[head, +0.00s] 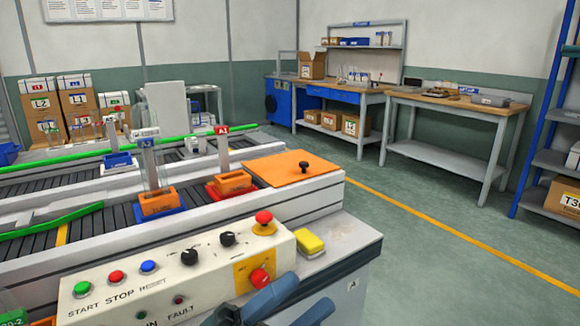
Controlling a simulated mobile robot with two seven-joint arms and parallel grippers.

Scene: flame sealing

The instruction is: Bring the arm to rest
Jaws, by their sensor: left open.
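My left gripper (302,301) shows at the bottom edge, just in front of the control panel (130,265). Its two blue-grey fingers are apart and nothing shows between them. Most of that arm is out of the picture. I cannot tell whether a finger touches the panel. My right gripper is not in view.
A yellow block (310,243) lies beside the panel. Open floor (430,260) lies to the right.

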